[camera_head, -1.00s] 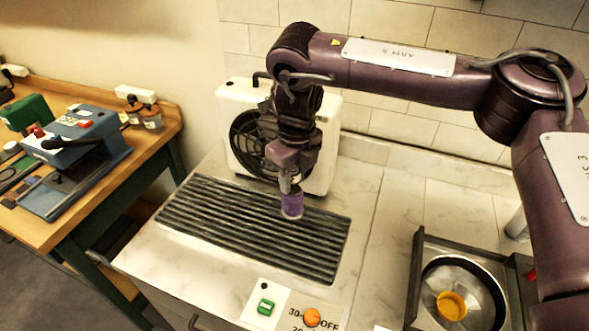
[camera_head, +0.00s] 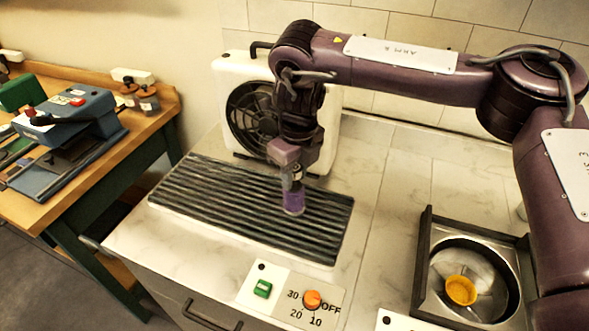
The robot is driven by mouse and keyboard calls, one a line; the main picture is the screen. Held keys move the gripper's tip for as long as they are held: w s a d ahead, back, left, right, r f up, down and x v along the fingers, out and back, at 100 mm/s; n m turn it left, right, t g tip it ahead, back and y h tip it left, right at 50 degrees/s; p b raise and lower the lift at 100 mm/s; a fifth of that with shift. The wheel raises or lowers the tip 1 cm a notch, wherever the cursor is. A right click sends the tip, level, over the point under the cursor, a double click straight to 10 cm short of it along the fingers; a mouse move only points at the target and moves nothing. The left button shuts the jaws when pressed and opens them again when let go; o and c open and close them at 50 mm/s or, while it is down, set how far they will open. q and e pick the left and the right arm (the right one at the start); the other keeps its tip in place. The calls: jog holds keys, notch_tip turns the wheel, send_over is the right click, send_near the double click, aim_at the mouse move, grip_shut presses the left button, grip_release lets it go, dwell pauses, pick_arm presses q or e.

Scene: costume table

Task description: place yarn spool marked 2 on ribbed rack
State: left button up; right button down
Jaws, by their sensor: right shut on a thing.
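The ribbed rack (camera_head: 215,205) is a dark, grooved panel lying on the pale marble counter. A purple yarn spool (camera_head: 294,204) is upright over the right part of the rack. My right gripper (camera_head: 292,185) points down and is shut on the top of the spool. The spool's base is at or just above the ridges; I cannot tell whether it touches. No number can be read on the spool. My left gripper is not in view.
A white fan unit (camera_head: 230,90) stands behind the rack. A green button (camera_head: 263,289) and an orange dial (camera_head: 312,299) are at the front. A dark-framed basin (camera_head: 428,265) holding a yellow cup (camera_head: 461,290) is at right. A wooden bench (camera_head: 160,118) stands left.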

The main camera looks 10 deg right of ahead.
jog(key=shift+f, duration=0.6)
dwell(0.6)
jog(key=c, duration=1)
grip_release()
jog(key=shift+o, duration=0.5)
jog(key=o, duration=0.3)
